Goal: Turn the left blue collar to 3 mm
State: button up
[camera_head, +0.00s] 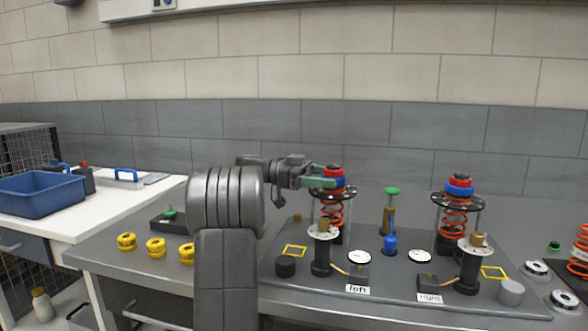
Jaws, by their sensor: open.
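The left spring unit stands behind the "left" label (357,290). Its blue collar (342,183) sits under a red cap (334,169) and above a black plate and an orange spring (337,212). My gripper (325,179), with green fingers, reaches in from the left at the collar's height. It is open; one finger overlaps the collar's left side in this view, and I cannot tell whether it touches. The left dial (323,232) stands in front of the spring; its reading is too small to make out.
The right spring unit has its own blue collar (458,190) and dial (477,244). Green-topped (391,192) and blue (390,243) upright parts stand between the units. Yellow rings (156,247) lie at the left of the table. A blue bin (40,194) is farther left.

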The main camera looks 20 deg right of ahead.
jog(key=shift+w+a+r+p, duration=0.4)
jog(key=shift+w+p, duration=0.1)
jog(key=shift+p, duration=2.5)
jog(key=shift+a+p, duration=0.2)
jog(key=shift+p, duration=0.75)
jog(key=p, duration=0.3)
jog(key=shift+w+a, duration=0.1)
jog(key=shift+a, duration=0.2)
jog(key=p+v, duration=0.8)
jog(key=p, duration=1.4)
jog(key=shift+f, duration=0.2)
jog(key=shift+w+a+f, duration=0.1)
jog(key=shift+a+f, duration=0.05)
jog(key=shift+f, duration=0.05)
